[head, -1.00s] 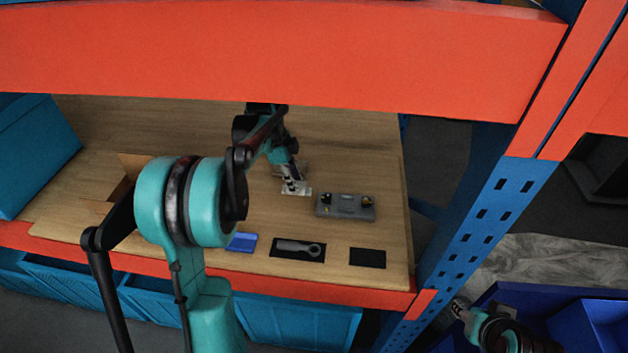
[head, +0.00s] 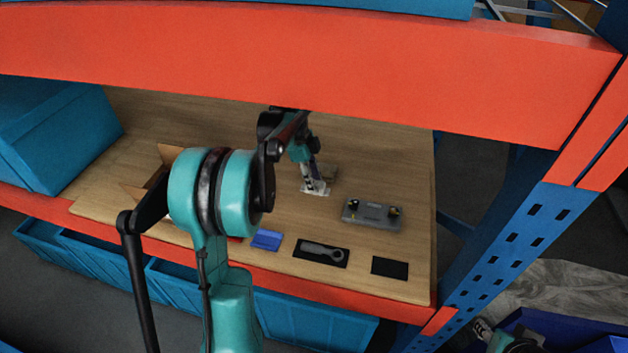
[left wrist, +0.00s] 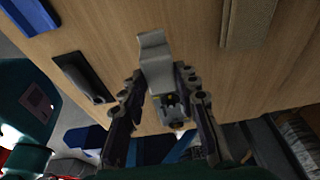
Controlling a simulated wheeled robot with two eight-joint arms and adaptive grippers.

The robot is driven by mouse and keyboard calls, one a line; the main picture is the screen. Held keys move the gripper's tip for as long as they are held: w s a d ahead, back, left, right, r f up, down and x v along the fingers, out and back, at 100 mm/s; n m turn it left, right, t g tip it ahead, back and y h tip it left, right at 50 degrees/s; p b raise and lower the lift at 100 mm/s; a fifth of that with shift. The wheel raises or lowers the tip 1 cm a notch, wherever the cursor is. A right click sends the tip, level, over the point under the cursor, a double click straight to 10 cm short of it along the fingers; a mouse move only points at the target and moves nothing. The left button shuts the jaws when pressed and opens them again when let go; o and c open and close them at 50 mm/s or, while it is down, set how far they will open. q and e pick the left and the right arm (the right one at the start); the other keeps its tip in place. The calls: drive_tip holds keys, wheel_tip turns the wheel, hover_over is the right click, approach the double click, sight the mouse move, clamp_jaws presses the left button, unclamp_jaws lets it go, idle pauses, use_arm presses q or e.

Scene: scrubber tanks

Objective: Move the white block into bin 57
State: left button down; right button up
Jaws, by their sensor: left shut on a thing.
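The white block (head: 316,189) shows as a pale piece at the tips of my left gripper (head: 311,180), over the wooden shelf board. In the left wrist view, the two fingers of my left gripper (left wrist: 158,85) close on the pale grey-white block (left wrist: 156,58), which sticks out beyond the tips. I cannot tell whether it touches the wood. Bin 57 cannot be picked out, as no number is legible. Part of my right arm shows at the bottom right of the head view, with what seems to be my right gripper (head: 482,328); its jaws are unclear.
A grey device with yellow and black knobs (head: 372,215), a blue piece (head: 266,240), a wrench on a black mat (head: 320,252) and a bare black mat (head: 390,267) lie nearby. An orange beam (head: 300,75) crosses above. Blue bins (head: 300,325) line the space below.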

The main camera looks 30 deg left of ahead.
use_arm(q)
drive_tip(key=shift+r+p, duration=0.3)
drive_tip(key=shift+r, duration=0.2)
idle(0.4)
